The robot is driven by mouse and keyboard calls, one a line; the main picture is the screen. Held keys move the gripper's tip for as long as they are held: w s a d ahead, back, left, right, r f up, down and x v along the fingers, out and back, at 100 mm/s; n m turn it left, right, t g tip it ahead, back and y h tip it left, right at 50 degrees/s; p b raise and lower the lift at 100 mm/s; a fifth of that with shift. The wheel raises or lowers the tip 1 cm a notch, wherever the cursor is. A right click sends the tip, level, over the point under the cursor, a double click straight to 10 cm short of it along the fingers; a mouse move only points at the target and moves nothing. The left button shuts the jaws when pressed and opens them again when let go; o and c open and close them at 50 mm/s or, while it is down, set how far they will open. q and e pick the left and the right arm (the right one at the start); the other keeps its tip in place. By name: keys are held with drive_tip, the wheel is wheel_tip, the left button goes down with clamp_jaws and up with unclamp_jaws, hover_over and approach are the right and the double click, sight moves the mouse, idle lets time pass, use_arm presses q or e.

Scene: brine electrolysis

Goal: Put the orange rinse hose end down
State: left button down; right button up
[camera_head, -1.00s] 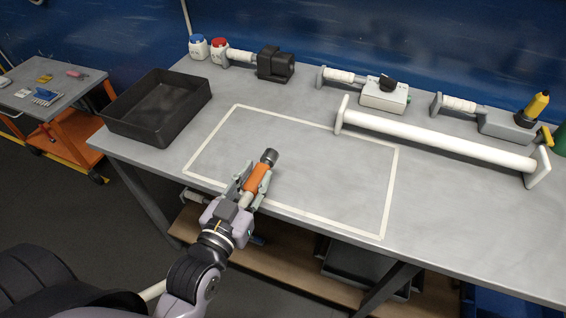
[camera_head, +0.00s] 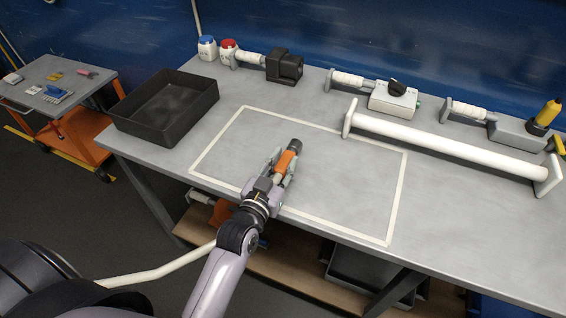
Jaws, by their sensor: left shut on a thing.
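The orange rinse hose end (camera_head: 286,161) has an orange grip and a dark tip that points away from me. My left gripper (camera_head: 280,168) is shut on it, with its fingers along both sides of the orange part. The hose end is over the white-outlined rectangle on the grey bench (camera_head: 340,180), near its left half. I cannot tell whether it touches the bench top. My right gripper is not in view.
A black tray (camera_head: 135,128) stands left of the outline. A white rail (camera_head: 450,147) runs along the right back. Behind stand a black device (camera_head: 284,66), a grey box with a knob (camera_head: 393,100), and blue- and red-capped bottles (camera_head: 207,48). The outlined area is otherwise clear.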

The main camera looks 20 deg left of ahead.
use_arm(q)
drive_tip(key=shift+f, duration=0.15)
drive_tip(key=c, duration=1.3)
unclamp_jaws()
